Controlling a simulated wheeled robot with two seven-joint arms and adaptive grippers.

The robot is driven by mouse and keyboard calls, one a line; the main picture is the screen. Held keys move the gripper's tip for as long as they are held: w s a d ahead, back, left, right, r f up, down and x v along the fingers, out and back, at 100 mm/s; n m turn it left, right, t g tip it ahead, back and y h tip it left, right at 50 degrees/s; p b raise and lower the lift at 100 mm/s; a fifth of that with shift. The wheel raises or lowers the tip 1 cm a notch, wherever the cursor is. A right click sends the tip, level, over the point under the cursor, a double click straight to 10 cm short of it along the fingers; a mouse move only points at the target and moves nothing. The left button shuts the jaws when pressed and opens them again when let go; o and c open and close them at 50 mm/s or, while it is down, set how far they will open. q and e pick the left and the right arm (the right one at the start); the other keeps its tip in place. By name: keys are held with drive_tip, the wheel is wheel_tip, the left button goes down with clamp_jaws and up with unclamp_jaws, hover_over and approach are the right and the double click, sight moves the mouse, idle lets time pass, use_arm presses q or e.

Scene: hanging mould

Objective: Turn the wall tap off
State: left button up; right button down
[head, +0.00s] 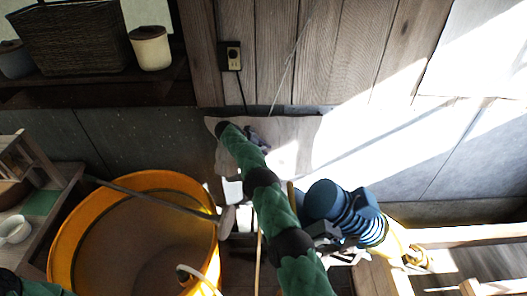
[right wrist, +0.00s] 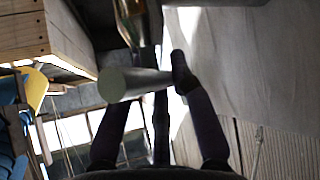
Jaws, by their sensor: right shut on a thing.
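The wall tap shows in the right wrist view as a shiny metal body (right wrist: 138,22) at the top, with a pale grey round handle bar (right wrist: 130,84) lying across between my fingers. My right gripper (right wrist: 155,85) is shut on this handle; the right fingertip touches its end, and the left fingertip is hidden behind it. In the head view my right gripper (head: 257,137) is at the foot of the wall, at the far end of my green-sleeved arm. There the tap is mostly hidden by the gripper and arm.
An orange tub (head: 62,238) stands left of my right arm, with a long-handled tool (head: 150,199) across it. A dark blue ribbed object (head: 340,208) is close on the arm's right. A shelf with a basket (head: 70,38) and a jar (head: 150,48) is upper left.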

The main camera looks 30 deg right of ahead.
idle(0.4)
drive_tip(key=c, duration=1)
unclamp_jaws()
drive_tip(key=shift+c, duration=0.2)
drive_tip(key=v, duration=1.2)
drive_tip(key=shift+w, duration=0.1)
